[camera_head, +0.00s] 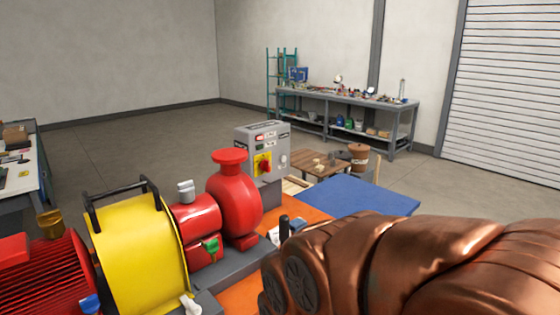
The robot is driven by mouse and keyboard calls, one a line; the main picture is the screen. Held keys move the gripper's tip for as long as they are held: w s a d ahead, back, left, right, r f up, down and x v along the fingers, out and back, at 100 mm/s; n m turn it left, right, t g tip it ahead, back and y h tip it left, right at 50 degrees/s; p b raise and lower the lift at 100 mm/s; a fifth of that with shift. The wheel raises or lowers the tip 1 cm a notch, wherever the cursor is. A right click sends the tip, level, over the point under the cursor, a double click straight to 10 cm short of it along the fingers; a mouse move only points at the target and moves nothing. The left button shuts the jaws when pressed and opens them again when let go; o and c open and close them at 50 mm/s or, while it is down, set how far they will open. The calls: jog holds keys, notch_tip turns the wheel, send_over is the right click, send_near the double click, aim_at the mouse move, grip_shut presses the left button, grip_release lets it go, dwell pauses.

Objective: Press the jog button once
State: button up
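A grey control box (254,138) stands behind the red pump, near the middle of the picture. Its front carries a red and yellow rotary switch (263,164), small labelled fields above it and a pale round control (283,161) to the right. I cannot tell which part is the jog button; the lettering is too small to read. The pump hides the box's lower left. My copper-coloured arm fills the lower right foreground and hides part of the skid. My gripper's fingers cannot be made out.
The red pump (232,195), yellow guard (137,245) and red finned motor (45,275) stand in front and left of the box. A workbench (345,101) stands at the wall. The floor behind is open.

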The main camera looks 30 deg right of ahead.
grip_shut()
dwell(1.4)
